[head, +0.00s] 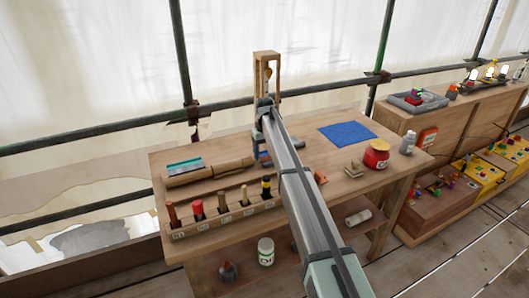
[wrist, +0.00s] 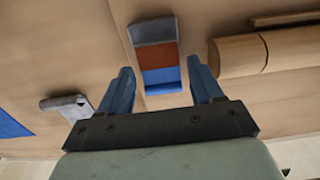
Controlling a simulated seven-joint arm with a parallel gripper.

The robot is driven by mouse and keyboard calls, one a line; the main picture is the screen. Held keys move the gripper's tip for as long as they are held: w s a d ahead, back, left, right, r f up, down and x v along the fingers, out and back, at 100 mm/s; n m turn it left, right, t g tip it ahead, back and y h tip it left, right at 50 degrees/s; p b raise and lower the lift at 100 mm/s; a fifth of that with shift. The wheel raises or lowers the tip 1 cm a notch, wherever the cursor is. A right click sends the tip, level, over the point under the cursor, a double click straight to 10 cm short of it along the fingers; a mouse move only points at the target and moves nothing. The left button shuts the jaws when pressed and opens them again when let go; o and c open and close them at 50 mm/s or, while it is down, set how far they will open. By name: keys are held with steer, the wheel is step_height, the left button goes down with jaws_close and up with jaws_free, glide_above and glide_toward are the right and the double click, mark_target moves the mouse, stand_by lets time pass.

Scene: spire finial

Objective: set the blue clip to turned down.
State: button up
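In the wrist view a small block with grey, red-brown and blue bands lies ahead of my gripper; its blue part, apparently the blue clip (wrist: 162,77), is at the near end. My gripper (wrist: 163,76) is open, with one blue-grey finger to each side of the blue part and a gap on both sides. I cannot tell how far above it the fingertips are, or which way the clip is turned. In the head view my arm reaches over the wooden bench (head: 333,184) and largely hides the gripper and the block.
A wooden roll (wrist: 243,54) lies close to the right finger in the wrist view. A grey piece (wrist: 68,106) lies left of the fingers. A rack of several handled tools (head: 226,222) lines the bench front. A blue cloth (head: 347,132) and red jar (head: 376,155) are at the right.

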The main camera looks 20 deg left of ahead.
steer(key=c, duration=0.9)
steer(key=shift+o, duration=0.2)
steer(key=shift+w+a+f+g+h, duration=0.2)
steer(key=shift+w+a+g+h, duration=0.1)
steer(key=shift+g+h, duration=0.1)
steer(key=shift+f+g+h, duration=0.2)
steer(key=shift+g+h, duration=0.2)
steer(key=shift+f+g+h, duration=0.1)
steer(key=shift+g+h, duration=0.2)
steer(key=shift+d, duration=0.1)
steer(key=o, duration=1.1)
steer(key=shift+c, duration=0.2)
